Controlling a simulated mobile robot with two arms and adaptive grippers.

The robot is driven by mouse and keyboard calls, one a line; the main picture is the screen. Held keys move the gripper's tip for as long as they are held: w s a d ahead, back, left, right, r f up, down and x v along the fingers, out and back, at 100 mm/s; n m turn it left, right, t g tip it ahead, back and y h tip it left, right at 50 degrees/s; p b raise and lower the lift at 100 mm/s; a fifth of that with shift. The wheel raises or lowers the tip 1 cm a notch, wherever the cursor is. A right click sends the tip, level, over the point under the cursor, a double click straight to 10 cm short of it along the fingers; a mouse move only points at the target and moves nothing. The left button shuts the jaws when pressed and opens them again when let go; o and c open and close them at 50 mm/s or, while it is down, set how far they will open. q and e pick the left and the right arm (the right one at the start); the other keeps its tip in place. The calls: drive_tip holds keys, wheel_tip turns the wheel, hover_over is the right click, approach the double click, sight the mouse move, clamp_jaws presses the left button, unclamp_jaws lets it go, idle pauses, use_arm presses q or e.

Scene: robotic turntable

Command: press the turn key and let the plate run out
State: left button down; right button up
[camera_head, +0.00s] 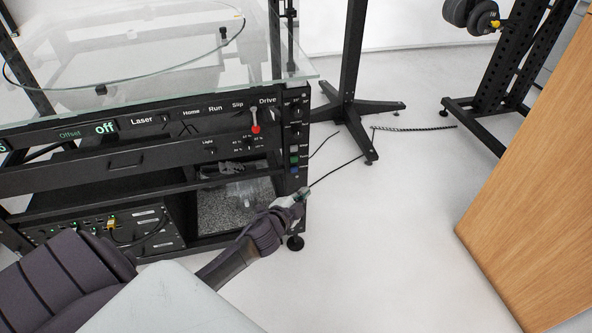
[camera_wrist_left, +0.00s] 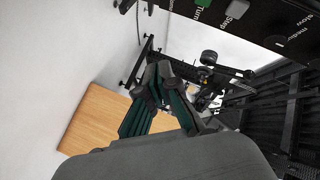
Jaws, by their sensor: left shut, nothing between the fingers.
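The turn key is a small green key (camera_head: 294,160) on the machine's narrow right-hand panel. In the left wrist view the green key (camera_wrist_left: 203,3) sits at the top edge, beside the label "Turn". The clear glass plate (camera_head: 160,50) lies level on top of the machine. My left gripper (camera_head: 301,193) is shut and empty, low by the panel's bottom end and below the green key. In the left wrist view its fingers (camera_wrist_left: 158,74) meet at the tips, apart from the key. My right gripper is not in view.
A blue key (camera_head: 294,170) sits just under the green one. The front panel (camera_head: 150,123) has labels and a red-tipped lever (camera_head: 255,128). A black stand (camera_head: 352,105) is behind to the right, and a wooden board (camera_head: 535,190) stands far right. The floor between is mostly clear.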

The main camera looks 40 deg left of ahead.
sight(294, 159)
use_arm(q)
drive_tip(key=shift+w+r, duration=0.25)
drive_tip(key=shift+r, duration=0.4)
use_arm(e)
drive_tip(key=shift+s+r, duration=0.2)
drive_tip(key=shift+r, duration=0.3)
use_arm(q)
drive_tip(key=shift+w+a+b, duration=0.4)
drive_tip(key=shift+w+a, duration=1.05)
drive_tip(key=shift+a, duration=0.2)
drive_tip(key=shift+w+a+b, duration=0.4)
drive_tip(key=shift+w+a, duration=1)
drive_tip(key=shift+a, duration=0.25)
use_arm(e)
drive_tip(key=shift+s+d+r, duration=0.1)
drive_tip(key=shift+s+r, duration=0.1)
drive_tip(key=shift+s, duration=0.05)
use_arm(q)
drive_tip(key=shift+w+a, duration=0.3)
drive_tip(key=shift+a, duration=0.05)
